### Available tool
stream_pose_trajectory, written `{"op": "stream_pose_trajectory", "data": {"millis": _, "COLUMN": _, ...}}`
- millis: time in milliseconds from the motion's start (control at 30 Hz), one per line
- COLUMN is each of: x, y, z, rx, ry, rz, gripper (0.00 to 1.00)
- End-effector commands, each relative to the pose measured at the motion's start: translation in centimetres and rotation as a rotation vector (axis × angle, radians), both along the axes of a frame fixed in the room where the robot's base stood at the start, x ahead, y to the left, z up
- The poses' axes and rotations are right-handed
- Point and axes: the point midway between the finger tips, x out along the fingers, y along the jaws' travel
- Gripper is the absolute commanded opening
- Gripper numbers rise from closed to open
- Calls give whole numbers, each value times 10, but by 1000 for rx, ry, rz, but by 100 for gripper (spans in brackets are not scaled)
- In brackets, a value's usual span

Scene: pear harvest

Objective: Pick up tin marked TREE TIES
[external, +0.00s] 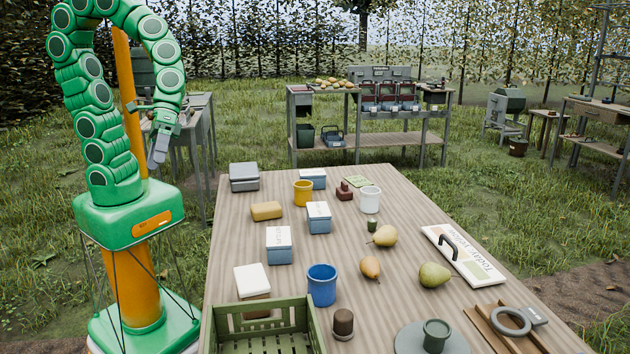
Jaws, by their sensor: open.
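Several lidded tins stand on the wooden table (400,281). One blue tin with a pale lid (279,254) has lettering on top, too small to read. Another blue tin (319,224) behind it also has a marked pale lid, and a third blue tin (313,181) is at the far edge. A brown tin with a white lid (252,277) is near the green crate, and a grey tin (244,180) is at the far left corner. I cannot tell which says TREE TIES. My gripper (159,153) is open and empty, hanging left of the table, apart from all tins.
A yellow mug (303,194), yellow block (266,211), blue mug (322,286) and white mug (370,200) stand among the tins. Pears (434,275) and a sign board (463,254) lie at the right. A green slatted crate (263,327) is at the front left.

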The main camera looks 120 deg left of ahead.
Motion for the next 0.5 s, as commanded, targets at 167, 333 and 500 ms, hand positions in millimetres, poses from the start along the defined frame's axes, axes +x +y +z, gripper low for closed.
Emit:
{"op": "stream_pose_trajectory", "data": {"millis": 167, "x": 50, "y": 13, "z": 6, "rx": -199, "ry": -48, "rz": 192, "gripper": 100}}
{"op": "stream_pose_trajectory", "data": {"millis": 333, "x": 94, "y": 34, "z": 17, "rx": -367, "ry": -123, "rz": 330, "gripper": 100}}
{"op": "stream_pose_trajectory", "data": {"millis": 500, "x": 134, "y": 74, "z": 26, "rx": -515, "ry": -204, "rz": 495, "gripper": 100}}
